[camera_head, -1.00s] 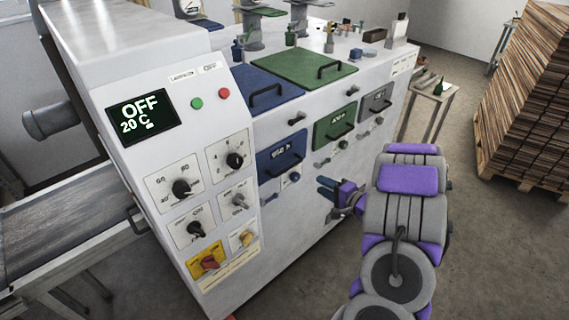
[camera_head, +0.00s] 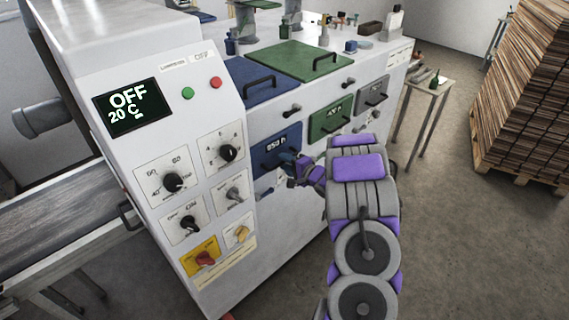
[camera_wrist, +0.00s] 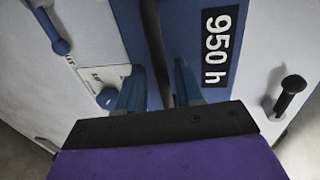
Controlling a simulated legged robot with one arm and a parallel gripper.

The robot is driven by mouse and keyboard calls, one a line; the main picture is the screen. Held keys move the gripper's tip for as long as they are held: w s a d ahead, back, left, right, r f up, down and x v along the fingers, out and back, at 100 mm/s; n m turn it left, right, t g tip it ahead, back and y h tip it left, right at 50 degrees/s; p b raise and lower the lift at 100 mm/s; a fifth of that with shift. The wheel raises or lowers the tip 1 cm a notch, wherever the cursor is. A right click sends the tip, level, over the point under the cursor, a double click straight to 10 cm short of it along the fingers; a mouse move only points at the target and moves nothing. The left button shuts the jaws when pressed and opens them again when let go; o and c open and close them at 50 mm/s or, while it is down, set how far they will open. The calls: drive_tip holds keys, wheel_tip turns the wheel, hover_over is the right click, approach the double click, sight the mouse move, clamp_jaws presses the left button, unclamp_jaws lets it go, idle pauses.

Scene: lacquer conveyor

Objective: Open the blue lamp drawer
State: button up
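The blue lamp drawer (camera_head: 266,158) is a blue front on the white machine, marked "950 h"; it looks flush with the machine face. Its label also shows in the wrist view, on the blue front (camera_wrist: 258,40). The drawer's dark bar handle (camera_wrist: 153,35) runs between the two blue fingers of my gripper (camera_wrist: 158,88). The fingers are apart, one on each side of the bar, with gaps visible. In the head view my gripper (camera_head: 288,160) is at the drawer front and hides part of the handle.
A green drawer (camera_head: 331,117) and a grey drawer (camera_head: 373,94) sit to the right on the same face. Blue (camera_head: 262,82) and green (camera_head: 298,61) lids lie above. A small dark knob (camera_wrist: 290,92) is beside the blue front.

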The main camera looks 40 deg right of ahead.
drive_tip(key=shift+w+f, duration=0.1)
drive_tip(key=shift+w, duration=0.4)
drive_tip(key=shift+a, duration=0.1)
clamp_jaws()
drive_tip(key=shift+s, duration=0.1)
